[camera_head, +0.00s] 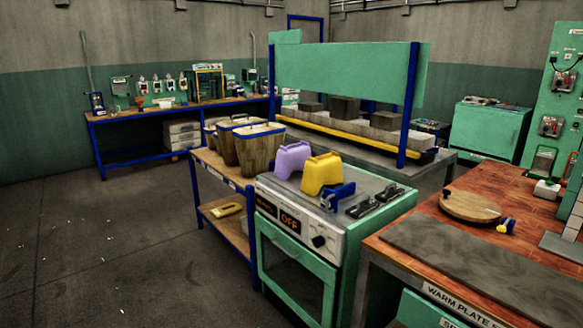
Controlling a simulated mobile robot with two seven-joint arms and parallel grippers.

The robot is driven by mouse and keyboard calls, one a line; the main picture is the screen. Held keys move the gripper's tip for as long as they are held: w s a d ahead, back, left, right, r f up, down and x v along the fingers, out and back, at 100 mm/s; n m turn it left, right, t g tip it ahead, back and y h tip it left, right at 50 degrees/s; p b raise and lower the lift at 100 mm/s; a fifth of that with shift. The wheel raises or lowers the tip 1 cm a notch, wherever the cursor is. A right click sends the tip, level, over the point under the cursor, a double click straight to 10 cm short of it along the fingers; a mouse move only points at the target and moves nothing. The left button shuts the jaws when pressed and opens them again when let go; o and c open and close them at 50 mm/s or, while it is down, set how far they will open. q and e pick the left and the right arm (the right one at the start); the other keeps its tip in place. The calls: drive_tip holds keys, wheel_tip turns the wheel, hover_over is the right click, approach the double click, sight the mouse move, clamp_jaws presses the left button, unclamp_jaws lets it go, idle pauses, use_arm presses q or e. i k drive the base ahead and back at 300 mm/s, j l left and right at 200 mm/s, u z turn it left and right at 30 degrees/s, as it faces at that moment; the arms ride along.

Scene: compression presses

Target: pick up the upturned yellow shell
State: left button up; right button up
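A yellow shell (321,174) stands on the grey top of a green and white machine (330,233) marked "OFF", near the middle of the view. It rests on its two legs, with its closed side up. A lilac shell (291,159) of similar shape stands just left of it. Another yellow piece (227,209) lies on the lower shelf of the wooden rack at the left; its shape is too small to tell. Neither of my grippers is in view.
A blue clamp-like piece (338,196) and black latches (375,202) sit right of the yellow shell. Brown bins (261,150) stand on the rack (215,170). A wooden bench (520,205) with a round board (470,207) is at right.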

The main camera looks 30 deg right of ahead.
sight(327, 169)
drive_tip(key=i+j+z, duration=0.15)
drive_tip(key=i, duration=1.05)
